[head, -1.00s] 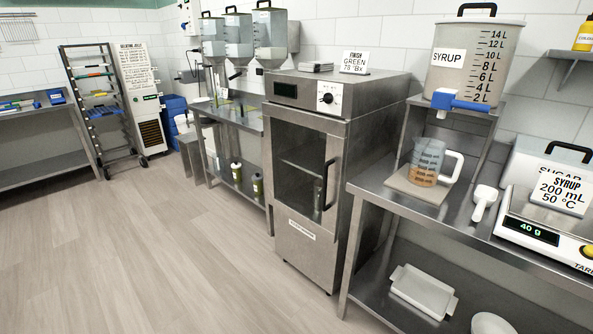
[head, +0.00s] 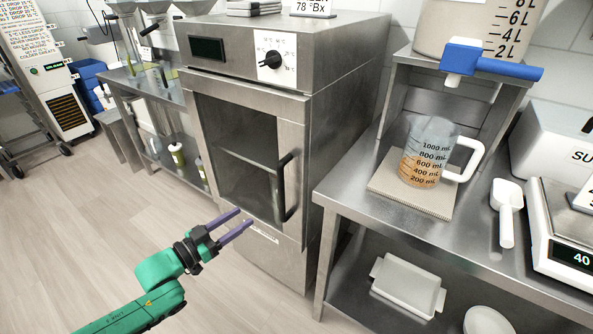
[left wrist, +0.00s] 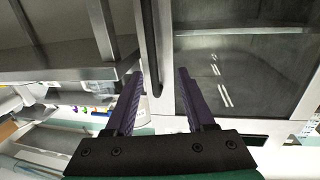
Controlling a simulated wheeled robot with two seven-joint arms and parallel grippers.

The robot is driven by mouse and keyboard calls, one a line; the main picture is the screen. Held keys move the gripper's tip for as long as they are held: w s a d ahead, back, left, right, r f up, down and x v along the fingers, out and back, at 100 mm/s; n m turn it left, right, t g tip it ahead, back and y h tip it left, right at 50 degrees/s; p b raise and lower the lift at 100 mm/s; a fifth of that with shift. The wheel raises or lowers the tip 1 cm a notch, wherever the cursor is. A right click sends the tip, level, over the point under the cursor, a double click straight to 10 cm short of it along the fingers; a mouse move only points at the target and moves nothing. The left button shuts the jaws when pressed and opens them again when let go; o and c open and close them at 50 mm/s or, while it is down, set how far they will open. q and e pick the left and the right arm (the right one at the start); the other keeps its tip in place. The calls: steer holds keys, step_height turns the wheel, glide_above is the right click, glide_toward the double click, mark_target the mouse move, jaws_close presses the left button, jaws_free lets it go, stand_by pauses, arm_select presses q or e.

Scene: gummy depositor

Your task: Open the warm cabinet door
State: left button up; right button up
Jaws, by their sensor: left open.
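The warm cabinet (head: 350,110) is a steel box with a dial and a dark display on top. Its glass-fronted door (head: 235,160) looks closed. A dark vertical handle (head: 286,190) is on the door's right side. My left gripper (head: 245,218) is open and empty, in front of the lower door, left of and below the handle in the head view. In the left wrist view the handle (left wrist: 149,45) appears between the spread purple fingers (left wrist: 162,75), its end reaching into the gap. Contact is not visible. My right gripper is in neither view.
A steel table (head: 335,195) stands right of the cabinet, holding a measuring jug (head: 425,150), a white scoop (head: 507,205) and a scale (head: 570,245). A white tray (head: 408,287) is on its lower shelf.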

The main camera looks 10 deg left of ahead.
mark_target(279, 192)
arm_select(q)
steer(key=x, duration=0.4)
steer(key=d+r+x, duration=0.1)
steer(key=x, duration=0.4)
steer(key=s+r+b+x, duration=0.1)
steer(key=x, duration=0.3)
steer(key=shift+w+d, duration=0.35)
steer(key=shift+d, duration=0.05)
steer(key=shift+w+d, duration=0.1)
steer(key=shift+w, duration=0.1)
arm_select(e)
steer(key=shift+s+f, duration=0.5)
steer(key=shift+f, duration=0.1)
arm_select(q)
jaws_close()
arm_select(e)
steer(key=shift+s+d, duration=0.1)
